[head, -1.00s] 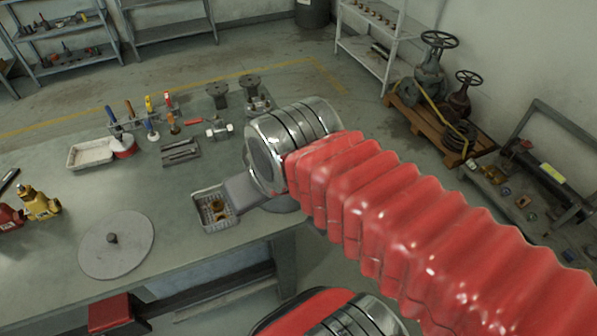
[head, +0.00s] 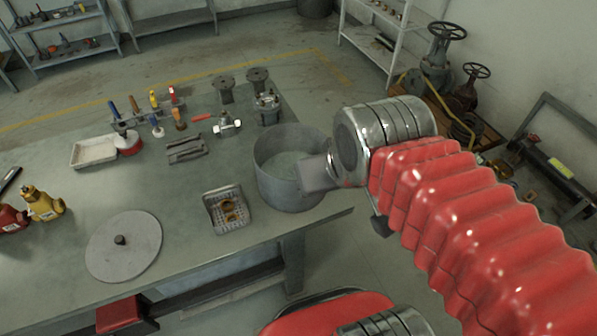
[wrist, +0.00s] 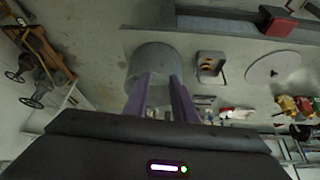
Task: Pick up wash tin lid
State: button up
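The wash tin lid (head: 124,246) is a flat grey disc with a dark knob in its middle. It lies on the bench at the front left; in the wrist view it is at upper right (wrist: 273,68). The wash tin (head: 290,182) stands uncovered at the bench's right end, and it also shows in the wrist view (wrist: 155,60). My gripper (wrist: 158,78) is open, its two fingers apart with nothing seen between them. In the head view my gripper (head: 312,176) is at the tin's right side, well right of the lid, its fingertips partly hidden.
A wire basket with brass rings (head: 229,209) stands between lid and tin. Yellow (head: 42,204) and red (head: 12,219) bottles stand left of the lid. A white tray (head: 95,150), a tool rack and valve parts are farther back. The bench around the lid is clear.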

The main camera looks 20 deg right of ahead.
aim_at(122, 248)
jog(key=u, duration=2.8)
jog(key=i, duration=1.4)
